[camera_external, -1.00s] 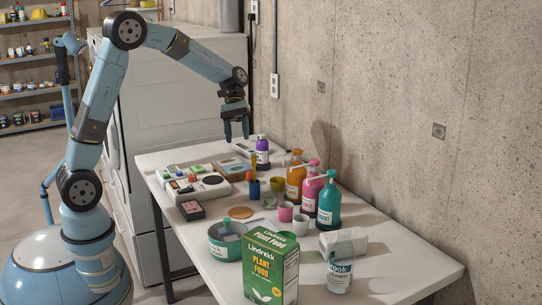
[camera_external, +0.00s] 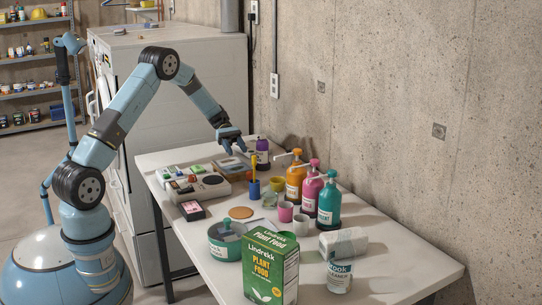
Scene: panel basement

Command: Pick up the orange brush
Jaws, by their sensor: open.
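A thin yellow-orange handle (camera_external: 253,167) stands upright in a small blue cup (camera_external: 254,188) on the white table; it looks like the brush, though its tip is too small to make out. My gripper (camera_external: 245,153) is open and points down and to the right, just above and slightly left of the handle's top. Nothing shows between its fingers. Whether a finger touches the handle cannot be told from this angle.
A purple bottle (camera_external: 262,152) stands close behind my gripper. Orange (camera_external: 295,180), pink (camera_external: 311,193) and teal (camera_external: 329,203) pump bottles stand to the right. A grey device (camera_external: 205,184) lies to the left. A plant food box (camera_external: 269,266) stands in front.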

